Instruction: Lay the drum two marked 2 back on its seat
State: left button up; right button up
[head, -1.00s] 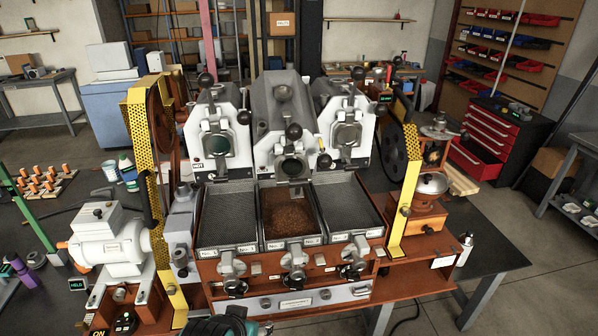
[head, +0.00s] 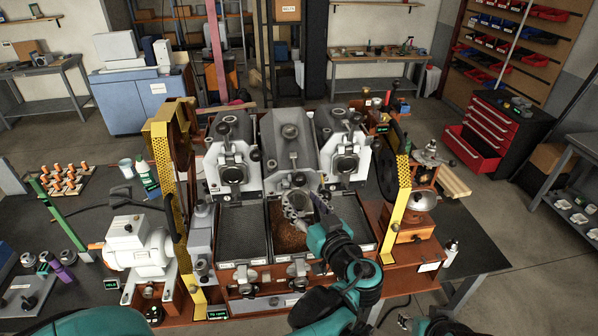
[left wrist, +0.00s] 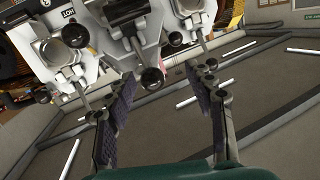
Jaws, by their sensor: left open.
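Drum two appears to be the middle grey drum (head: 290,135) of three in the head view; its mark 2 is not legible. It reaches farther forward and down than its neighbours and looks tipped toward the middle tray. My left gripper (head: 300,207) is open, close in front of its lower end and above the tray. In the left wrist view, a dark ball knob (left wrist: 152,79) shows just beyond and between the spread fingers (left wrist: 158,80). Nothing is seen held; contact cannot be told. The seat is hidden beneath the drum.
White drums stand close on the left (head: 231,150) and right (head: 342,145). The middle tray holds brown beans (head: 287,238). Yellow guards (head: 167,190) flank the machine, and a white motor (head: 138,250) sits left. Free room is above the trays.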

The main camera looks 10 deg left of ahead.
aim_at(303, 185)
pick_arm(q)
jog(key=shift+w+d+r+t, duration=0.25)
jog(key=shift+d+r, duration=0.1)
jog(key=shift+d, duration=0.2)
jog(key=shift+w+d+r+t, duration=0.1)
jog(key=shift+d+r+t, duration=0.2)
jog(key=shift+d, duration=0.25)
jog(key=x, duration=0.7)
jog(key=shift+w+a+p, duration=0.1)
jog(key=shift+a+p, duration=0.2)
jog(key=shift+p, duration=0.05)
grip_shut()
